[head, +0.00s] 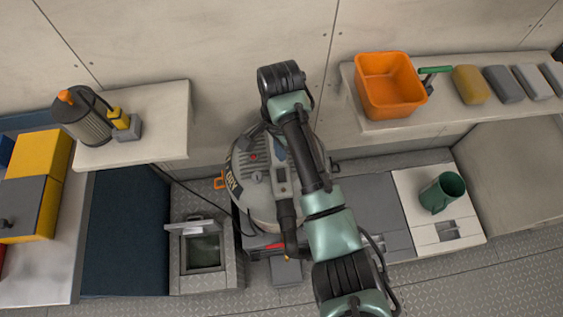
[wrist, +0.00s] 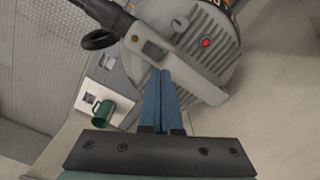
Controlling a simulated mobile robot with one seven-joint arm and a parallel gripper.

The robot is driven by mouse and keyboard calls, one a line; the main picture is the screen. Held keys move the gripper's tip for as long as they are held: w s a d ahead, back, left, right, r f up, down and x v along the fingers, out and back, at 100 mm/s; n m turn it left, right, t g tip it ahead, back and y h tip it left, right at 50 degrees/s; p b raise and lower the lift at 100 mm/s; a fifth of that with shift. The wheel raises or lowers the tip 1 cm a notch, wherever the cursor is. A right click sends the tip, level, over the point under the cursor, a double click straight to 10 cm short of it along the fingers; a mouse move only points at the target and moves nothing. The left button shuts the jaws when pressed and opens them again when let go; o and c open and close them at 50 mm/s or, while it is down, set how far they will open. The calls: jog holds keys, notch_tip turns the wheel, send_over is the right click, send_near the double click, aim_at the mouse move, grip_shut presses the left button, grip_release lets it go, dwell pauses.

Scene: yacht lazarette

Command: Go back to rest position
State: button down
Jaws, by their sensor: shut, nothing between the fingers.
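My gripper (wrist: 160,73) shows in the wrist view with its two blue fingers together and nothing between them. Its fingertips point toward the grey vacuum (wrist: 222,65), over the vacuum's handle; I cannot tell whether they touch it. In the head view my arm reaches up from the bottom right, bends at the top, and covers part of the vacuum (head: 240,185). My gripper is mostly hidden behind the arm there.
An orange bin (head: 388,85), a yellow sponge (head: 470,84) and grey blocks stand on the right shelf (head: 400,124). A green mug (head: 442,193) lies on a white hatch. A filter canister (head: 80,120) stands on the left shelf. An open hatch (head: 203,250) lies below.

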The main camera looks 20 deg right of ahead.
jog(key=shift+r+p, duration=0.45)
jog(key=shift+r, duration=0.2)
